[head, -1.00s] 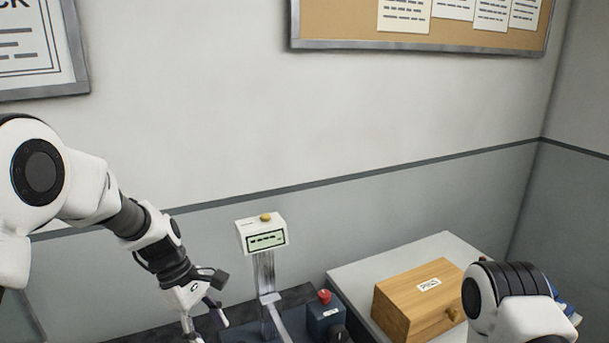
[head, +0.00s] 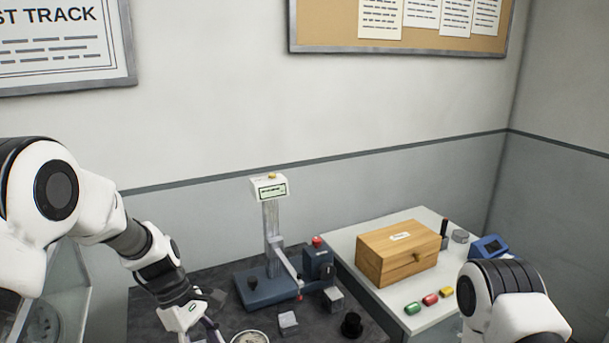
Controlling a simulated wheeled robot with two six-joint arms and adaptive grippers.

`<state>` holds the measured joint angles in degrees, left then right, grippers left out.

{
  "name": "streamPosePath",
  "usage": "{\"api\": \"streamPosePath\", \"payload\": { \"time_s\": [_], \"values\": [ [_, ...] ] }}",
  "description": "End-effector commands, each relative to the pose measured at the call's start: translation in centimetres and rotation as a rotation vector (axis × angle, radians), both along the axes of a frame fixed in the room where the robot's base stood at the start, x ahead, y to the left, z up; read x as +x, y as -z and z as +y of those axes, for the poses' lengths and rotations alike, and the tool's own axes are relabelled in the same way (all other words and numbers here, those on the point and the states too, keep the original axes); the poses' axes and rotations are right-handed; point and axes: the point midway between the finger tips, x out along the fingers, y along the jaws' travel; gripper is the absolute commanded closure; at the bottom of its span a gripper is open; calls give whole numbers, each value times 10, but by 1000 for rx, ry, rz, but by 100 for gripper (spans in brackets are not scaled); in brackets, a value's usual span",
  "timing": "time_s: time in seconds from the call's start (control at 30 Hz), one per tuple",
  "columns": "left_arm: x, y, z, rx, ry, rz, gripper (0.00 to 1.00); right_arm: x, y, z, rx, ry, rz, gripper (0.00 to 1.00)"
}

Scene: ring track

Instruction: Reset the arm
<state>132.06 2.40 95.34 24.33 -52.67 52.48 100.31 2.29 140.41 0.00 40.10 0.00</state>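My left arm comes in from the left, and its gripper (head: 212,334) is at the bottom edge, partly cut off, so its fingers cannot be judged. My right arm (head: 505,300) shows at the lower right; its gripper is out of view. A blue-based stand (head: 262,287) with a grey column, a white display head (head: 269,187) and a blue motor box with a red button (head: 317,242) stands on the dark bench. An arm slants down from its column toward the base.
A wooden box (head: 398,255) sits on the white table (head: 345,250), with green (head: 412,308), red (head: 430,299) and yellow (head: 446,292) pieces in front. A blue device (head: 489,248) is behind. Small grey blocks (head: 288,322) and a black knob-like item (head: 351,325) lie on the dark bench.

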Motion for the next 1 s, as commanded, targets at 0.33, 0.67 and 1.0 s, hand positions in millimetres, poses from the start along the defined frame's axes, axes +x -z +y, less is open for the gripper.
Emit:
{"api": "streamPosePath", "payload": {
  "time_s": [0.33, 0.67, 1.0],
  "values": [
    [-81, 92, 5, 25, 22, 240, 43, 0, 2, 0, 0, 0, 0, 60],
    [-272, 225, 48, 129, 390, 292, 43, 0, 4, 0, 0, 0, 0, 60],
    [-280, 243, 63, 178, 1123, -358, 43, 0, 4, 0, 0, 0, 0, 60]
  ]
}}
